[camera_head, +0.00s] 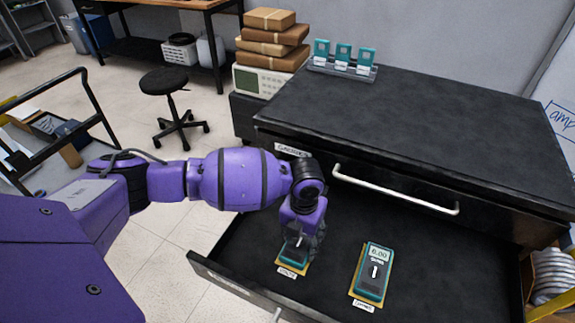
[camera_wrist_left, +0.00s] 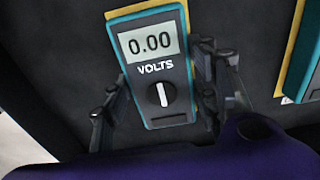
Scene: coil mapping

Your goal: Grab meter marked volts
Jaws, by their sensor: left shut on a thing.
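The meter marked VOLTS (camera_wrist_left: 157,68) is teal with a grey face, a display reading 0.00 and a dial. It lies in the open drawer, and in the head view my left gripper and wrist hide most of it. My left gripper (camera_head: 298,245) points down over it. In the left wrist view the fingers of my left gripper (camera_wrist_left: 160,100) stand on both sides of the meter, shut on it. A second teal meter (camera_head: 374,271) lies to the right on a yellow pad with a label. My right gripper is not in view.
The open drawer (camera_head: 232,283) has a raised front edge and bare dark floor around the meters. The black cabinet top (camera_head: 420,110) is above it, with a rack of teal meters (camera_head: 343,58) at the back. Brown boxes (camera_head: 271,38) and a stool (camera_head: 165,82) stand further off.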

